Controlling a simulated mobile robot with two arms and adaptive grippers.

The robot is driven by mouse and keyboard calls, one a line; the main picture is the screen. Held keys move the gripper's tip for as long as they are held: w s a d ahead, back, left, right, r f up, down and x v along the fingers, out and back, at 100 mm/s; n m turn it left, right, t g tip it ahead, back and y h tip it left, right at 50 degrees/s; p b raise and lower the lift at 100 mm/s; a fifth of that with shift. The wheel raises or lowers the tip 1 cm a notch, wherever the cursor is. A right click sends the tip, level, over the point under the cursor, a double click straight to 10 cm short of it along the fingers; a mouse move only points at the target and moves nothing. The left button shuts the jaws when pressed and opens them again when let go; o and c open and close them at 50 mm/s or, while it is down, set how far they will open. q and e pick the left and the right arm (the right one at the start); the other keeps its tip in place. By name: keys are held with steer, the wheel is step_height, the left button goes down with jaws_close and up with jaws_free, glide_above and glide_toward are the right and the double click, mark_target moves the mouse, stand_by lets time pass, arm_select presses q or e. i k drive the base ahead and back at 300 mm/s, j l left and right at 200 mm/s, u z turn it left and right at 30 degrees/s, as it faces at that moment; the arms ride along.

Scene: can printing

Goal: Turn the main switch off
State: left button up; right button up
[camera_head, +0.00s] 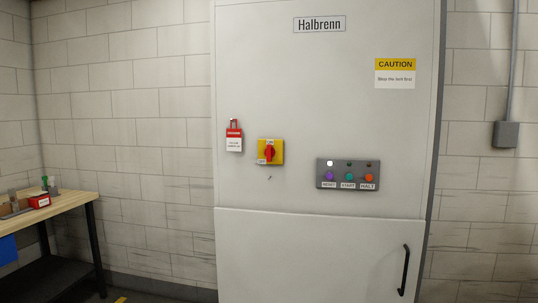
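The main switch (269,153) is a red rotary handle on a yellow plate, fixed to the tall white cabinet (320,105) labelled "Halbrenn". The red handle looks upright; small white labels sit above it and at its lower left, too small to read surely. A red padlock-like lockout tag (234,137) hangs on the cabinet just left of the switch. Neither of my grippers is in view.
A control panel (348,174) right of the switch has RESET, START and HALT buttons; its left lamp is lit white. A yellow CAUTION sign (395,73) is above. A black door handle (404,270) is lower right. A wooden bench (70,204) stands left.

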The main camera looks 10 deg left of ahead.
mark_target(270, 152)
steer(key=i+j+u, duration=0.25)
steer(key=i+j, duration=0.55)
steer(key=j, duration=0.1)
